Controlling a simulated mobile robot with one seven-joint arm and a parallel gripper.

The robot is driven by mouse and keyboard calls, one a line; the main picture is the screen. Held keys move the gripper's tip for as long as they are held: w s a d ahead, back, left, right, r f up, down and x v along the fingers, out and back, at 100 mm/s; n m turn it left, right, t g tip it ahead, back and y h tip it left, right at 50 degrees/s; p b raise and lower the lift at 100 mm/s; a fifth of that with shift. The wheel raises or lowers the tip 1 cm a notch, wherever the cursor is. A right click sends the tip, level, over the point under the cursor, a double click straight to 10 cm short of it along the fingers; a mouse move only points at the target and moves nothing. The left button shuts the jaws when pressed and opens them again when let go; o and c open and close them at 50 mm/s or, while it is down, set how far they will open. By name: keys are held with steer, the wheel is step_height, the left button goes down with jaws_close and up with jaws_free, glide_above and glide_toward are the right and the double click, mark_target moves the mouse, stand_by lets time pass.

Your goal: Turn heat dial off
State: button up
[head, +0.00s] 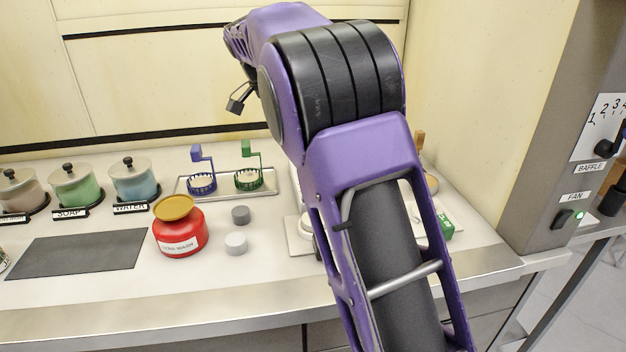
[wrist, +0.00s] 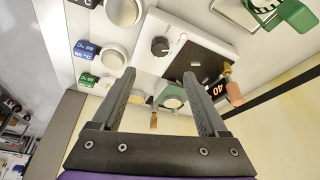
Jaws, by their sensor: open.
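A black round dial (wrist: 160,46) with a pale mark sits on the face of a white unit (wrist: 185,30) in the wrist view. I take it to be the heat dial, but its markings are too small to read. My gripper (wrist: 159,76) is open and empty, its two dark fingers apart. In that picture the dial appears just beyond and between the fingertips; I cannot tell the exact distance. In the head view my purple arm covers most of the white unit and hides the dial, and my gripper's fingers cannot be made out.
In the head view, a red jar (head: 180,238) and grey weights (head: 236,243) stand left of my arm. A dark mat (head: 75,252) lies bare.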

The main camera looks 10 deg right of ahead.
steer(key=b+x, duration=0.2)
steer(key=x, duration=1)
steer(key=shift+w+f, duration=0.1)
steer(key=shift+f, duration=0.15)
jaws_close()
